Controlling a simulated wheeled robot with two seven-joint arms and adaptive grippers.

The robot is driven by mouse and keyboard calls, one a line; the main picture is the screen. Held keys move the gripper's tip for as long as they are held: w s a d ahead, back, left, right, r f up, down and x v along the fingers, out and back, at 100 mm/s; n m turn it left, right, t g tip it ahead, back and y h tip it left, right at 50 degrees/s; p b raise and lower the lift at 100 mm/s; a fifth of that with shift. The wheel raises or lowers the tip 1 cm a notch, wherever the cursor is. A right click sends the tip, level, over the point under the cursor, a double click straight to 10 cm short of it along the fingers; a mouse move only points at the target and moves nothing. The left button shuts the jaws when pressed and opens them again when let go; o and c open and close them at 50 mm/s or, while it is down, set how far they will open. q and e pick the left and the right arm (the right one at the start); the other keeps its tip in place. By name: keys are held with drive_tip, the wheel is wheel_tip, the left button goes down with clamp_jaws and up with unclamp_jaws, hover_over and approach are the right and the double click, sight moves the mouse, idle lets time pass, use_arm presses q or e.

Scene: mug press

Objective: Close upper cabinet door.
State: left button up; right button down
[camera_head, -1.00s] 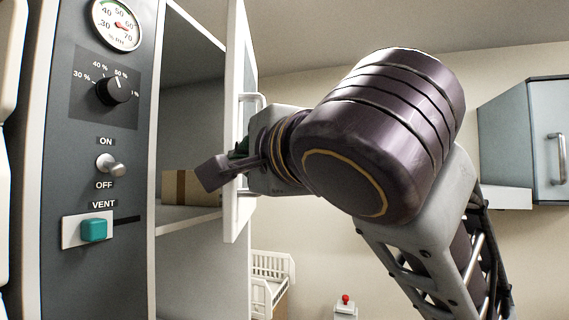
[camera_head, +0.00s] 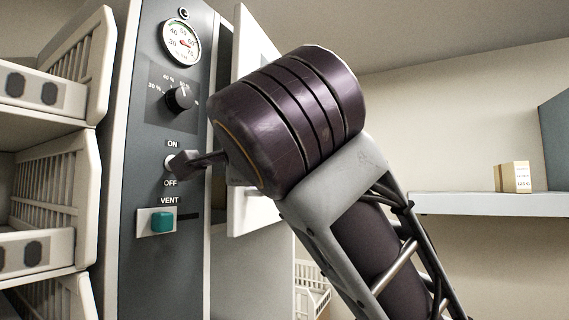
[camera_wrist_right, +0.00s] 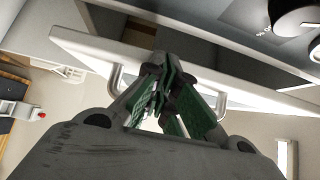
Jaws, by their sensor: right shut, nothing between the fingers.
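The upper cabinet door (camera_head: 257,45) is a white panel standing ajar, with a dark opening (camera_head: 225,50) left of it. My right arm's purple wrist hides the door's middle in the head view. In the right wrist view the door's edge (camera_wrist_right: 85,45) runs across the top, with a pale bar handle (camera_wrist_right: 115,80) whose ends show on both sides of my fingers. My right gripper (camera_wrist_right: 165,72) is shut and empty at the handle. I cannot tell whether its tips touch the door or handle. My left gripper is not in view.
A grey control panel (camera_head: 150,110) with gauge, knob, switch and teal vent button stands left of the door, close to my wrist. White slatted racks (camera_head: 50,190) are farther left. A shelf (camera_head: 490,203) with a small box (camera_head: 515,177) is at right.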

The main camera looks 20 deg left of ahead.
drive_tip(key=shift+a, duration=0.4)
idle(0.4)
drive_tip(key=v, duration=1.2)
